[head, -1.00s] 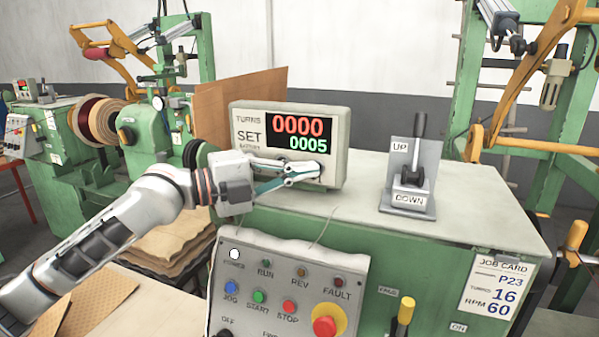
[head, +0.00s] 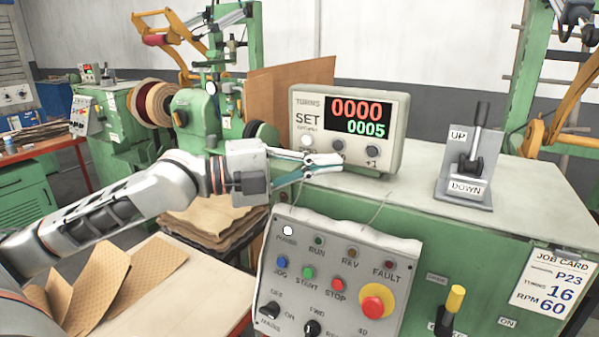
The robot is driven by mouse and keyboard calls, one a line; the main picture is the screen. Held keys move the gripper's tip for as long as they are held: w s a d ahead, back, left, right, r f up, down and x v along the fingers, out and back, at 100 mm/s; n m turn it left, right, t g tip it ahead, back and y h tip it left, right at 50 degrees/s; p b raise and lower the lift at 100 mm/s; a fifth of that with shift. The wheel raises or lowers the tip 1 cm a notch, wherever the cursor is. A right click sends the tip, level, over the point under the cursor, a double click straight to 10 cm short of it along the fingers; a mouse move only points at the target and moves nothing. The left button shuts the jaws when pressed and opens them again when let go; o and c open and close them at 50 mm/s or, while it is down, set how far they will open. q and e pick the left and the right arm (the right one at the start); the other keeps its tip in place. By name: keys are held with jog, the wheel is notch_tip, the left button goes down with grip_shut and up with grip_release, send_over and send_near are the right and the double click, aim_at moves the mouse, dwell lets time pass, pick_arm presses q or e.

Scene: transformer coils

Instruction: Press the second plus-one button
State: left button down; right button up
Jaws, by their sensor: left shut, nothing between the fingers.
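The turns counter box (head: 398,130) stands on the green machine's top. Its display (head: 360,117) reads 0000 in red above 0005 in green. Below the display is a row of round buttons: a pale one (head: 307,140) at left, a dark middle one (head: 338,146), and a dark right one (head: 372,151) with "+1" printed under it. Labels under the other two are hidden or too small to read. My left gripper (head: 338,160) is shut and empty, its tips just below the middle button at the box's lower front. I cannot tell whether they touch the box.
A grey control panel (head: 345,255) with a red emergency knob (head: 376,301) sits below my gripper. An UP/DOWN lever (head: 474,150) stands right of the counter, with bare tabletop (head: 425,185) between. A job card (head: 552,283) shows 16 turns and RPM 60.

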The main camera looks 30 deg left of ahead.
pick_arm(q)
jog(key=shift+b+v, duration=0.95)
jog(key=shift+v, duration=1.4)
jog(key=shift+s+d, duration=0.1)
